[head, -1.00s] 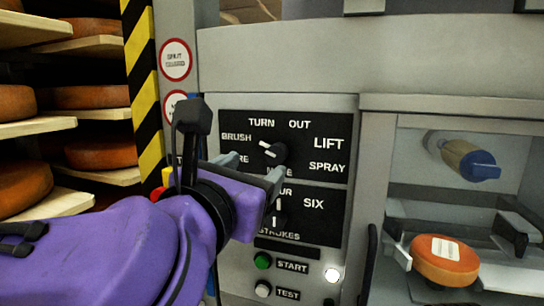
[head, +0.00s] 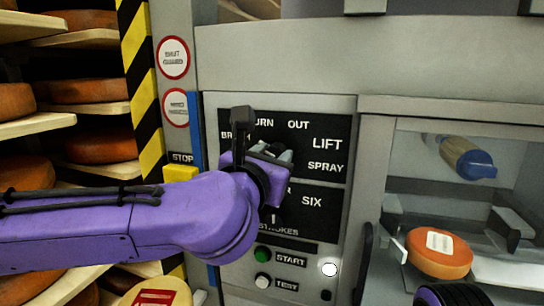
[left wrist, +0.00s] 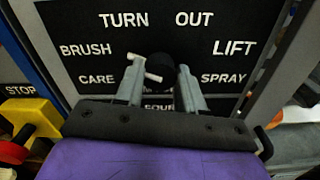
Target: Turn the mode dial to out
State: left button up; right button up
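The mode dial (left wrist: 161,69) is a dark round knob with a white pointer on a black panel. In the left wrist view its pointer slants to the upper left, toward BRUSH. OUT (left wrist: 194,19) is printed to the upper right of it. My left gripper (left wrist: 160,64) is at the panel, with one grey finger on each side of the dial. The fingers stand apart; whether they touch the knob I cannot tell. In the head view my left gripper (head: 271,150) hides the dial and part of the lettering.
Below are the strokes dial panel (head: 311,226), the green START button (head: 261,253) and the white TEST button (head: 262,281). A yellow STOP box (head: 180,173) stands left. At right, an orange cheese wheel (head: 438,264) sits in the machine bay. Cheese shelves (head: 95,108) fill the left.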

pick_arm(q)
jog(key=shift+m, duration=0.4)
jog(key=m+p, duration=0.1)
jog(key=m, duration=0.2)
jog(key=shift+r+m, duration=0.1)
jog(key=shift+m, duration=0.3)
jog(key=m+p, duration=0.1)
jog(key=m, duration=0.3)
jog(key=m+p, duration=0.2)
jog(key=m, duration=0.3)
jog(key=shift+m+p, duration=0.9)
jog(key=shift+m, duration=1.1)
jog(key=shift+f, duration=0.25)
jog(key=o, duration=1)
